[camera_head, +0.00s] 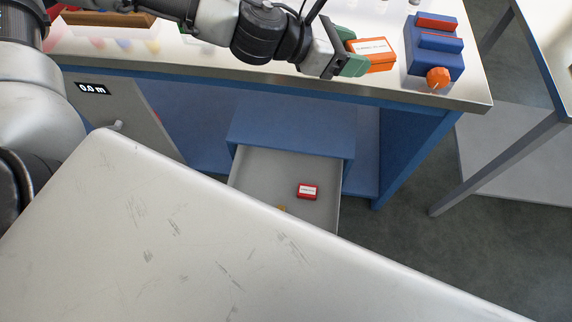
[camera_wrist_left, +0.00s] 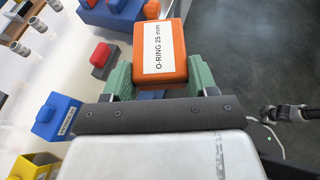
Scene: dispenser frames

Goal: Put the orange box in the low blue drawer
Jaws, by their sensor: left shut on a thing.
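The orange box (camera_head: 373,52) has a white label and is at the worktop's front edge in the head view. In the left wrist view the orange box (camera_wrist_left: 160,55) reads "O-RING 25 mm". My left gripper (camera_head: 352,58) has green fingers, one on each side of the box, and is shut on it. The left gripper also shows in the wrist view (camera_wrist_left: 160,80). The low blue drawer (camera_head: 262,172) is pulled out below the worktop, with a grey inside. A small red box (camera_head: 307,191) lies in it. A yellowish thing at its near side is partly hidden.
A blue holder (camera_head: 436,62) with red parts and an orange knob (camera_head: 438,78) stands right of the box. A pale surface (camera_head: 180,240) fills the foreground and covers the drawer's near end. Another table (camera_head: 548,60) stands at the right.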

